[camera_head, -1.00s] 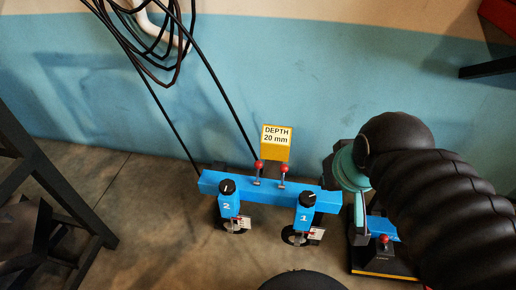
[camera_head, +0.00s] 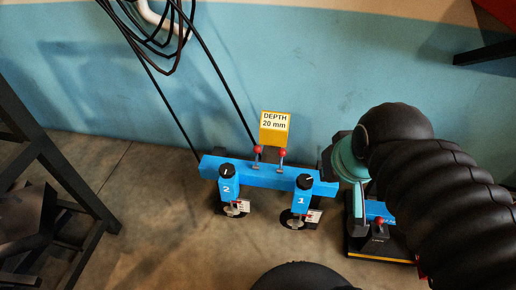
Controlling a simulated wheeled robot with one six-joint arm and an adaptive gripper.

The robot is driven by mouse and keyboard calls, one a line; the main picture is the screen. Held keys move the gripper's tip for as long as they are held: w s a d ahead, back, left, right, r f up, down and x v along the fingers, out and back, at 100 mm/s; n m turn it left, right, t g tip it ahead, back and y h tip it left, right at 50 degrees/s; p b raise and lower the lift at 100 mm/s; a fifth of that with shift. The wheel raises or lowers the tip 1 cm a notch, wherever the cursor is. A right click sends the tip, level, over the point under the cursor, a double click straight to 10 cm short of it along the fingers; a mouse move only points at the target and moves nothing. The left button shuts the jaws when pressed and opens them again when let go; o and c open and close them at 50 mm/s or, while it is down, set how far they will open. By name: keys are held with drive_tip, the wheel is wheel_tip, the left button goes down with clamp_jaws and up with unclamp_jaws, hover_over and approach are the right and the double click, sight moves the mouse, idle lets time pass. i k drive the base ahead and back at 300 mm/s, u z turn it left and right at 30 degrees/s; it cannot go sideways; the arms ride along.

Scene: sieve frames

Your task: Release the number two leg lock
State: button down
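A blue beam (camera_head: 265,176) has two blue legs marked 2 and 1. The number two leg (camera_head: 228,190) is the left one, with a black knob (camera_head: 227,171) on top. A small red-tipped part (camera_head: 238,203) and a white tag (camera_head: 244,207) show low on it. The number one leg (camera_head: 303,200) is on the right, with its own black knob (camera_head: 304,181). Two red-balled levers (camera_head: 258,150) (camera_head: 282,153) stand on the beam. My gripper (camera_head: 336,160) is near the beam's right end, away from leg two; its fingers are not clear.
A yellow block (camera_head: 275,128) reading "DEPTH 20 mm" stands behind the beam. Black cables (camera_head: 222,85) hang down to it. A black base (camera_head: 375,245) with a red-balled lever is at right, partly behind my arm. A dark frame (camera_head: 55,175) stands at left. Floor between frame and beam is clear.

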sight(257, 149)
drive_tip(key=k, duration=0.35)
drive_tip(key=u, duration=0.7)
drive_tip(key=i, duration=0.65)
drive_tip(key=z, duration=1.1)
